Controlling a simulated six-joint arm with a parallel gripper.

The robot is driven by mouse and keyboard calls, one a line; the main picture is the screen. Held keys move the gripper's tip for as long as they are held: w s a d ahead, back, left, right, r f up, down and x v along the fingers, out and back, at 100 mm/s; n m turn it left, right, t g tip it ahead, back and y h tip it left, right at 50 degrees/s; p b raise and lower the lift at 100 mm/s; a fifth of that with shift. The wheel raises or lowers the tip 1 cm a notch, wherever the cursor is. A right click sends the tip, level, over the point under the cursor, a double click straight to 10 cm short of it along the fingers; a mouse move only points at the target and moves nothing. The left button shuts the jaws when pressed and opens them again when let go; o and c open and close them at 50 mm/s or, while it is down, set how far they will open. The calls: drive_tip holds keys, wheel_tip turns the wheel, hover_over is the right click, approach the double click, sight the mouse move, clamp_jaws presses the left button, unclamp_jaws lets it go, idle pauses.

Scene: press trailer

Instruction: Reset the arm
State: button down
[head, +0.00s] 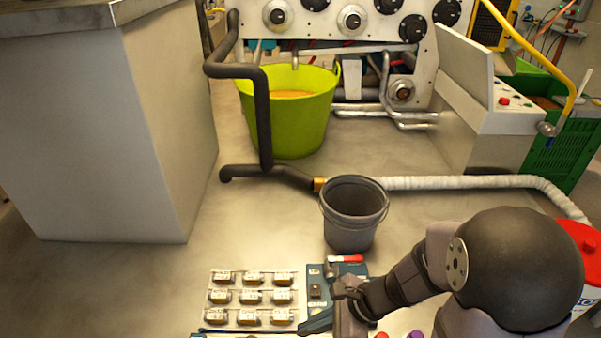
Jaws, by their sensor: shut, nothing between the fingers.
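My arm comes in from the lower right of the head view, with a large dark round joint and grey links. My gripper (322,322) is low in the picture, just right of a pale tray and over a teal panel. It looks shut and holds nothing that I can see. The teal panel (350,268) has a red and white piece at its top edge and small dark parts on its face; my gripper and wrist hide much of its lower part.
A pale tray (238,297) with several small metal blocks lies left of my gripper. A dark grey bucket (352,230) stands behind the panel. A yellow-green tub (290,120), dark pipe (262,120), white hose (460,182) and grey cabinet (110,140) stand around. Floor between is clear.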

drive_tip(key=s+d+f+n+g+h, duration=0.25)
drive_tip(key=s+d+n+h, duration=0.25)
drive_tip(key=s+d+n, duration=0.7)
drive_tip(key=w+r+n+t+h+p, duration=0.1)
drive_tip(key=w+r+n+h+p, duration=0.2)
drive_tip(key=r, duration=0.6)
drive_tip(key=w+n+p, duration=0.2)
drive_tip(key=w+n, duration=0.1)
drive_tip(key=shift+w+d+n, duration=0.15)
drive_tip(key=shift+w+n, duration=0.2)
drive_tip(key=shift+n, duration=0.05)
drive_tip(key=shift+f, duration=0.2)
idle(1.4)
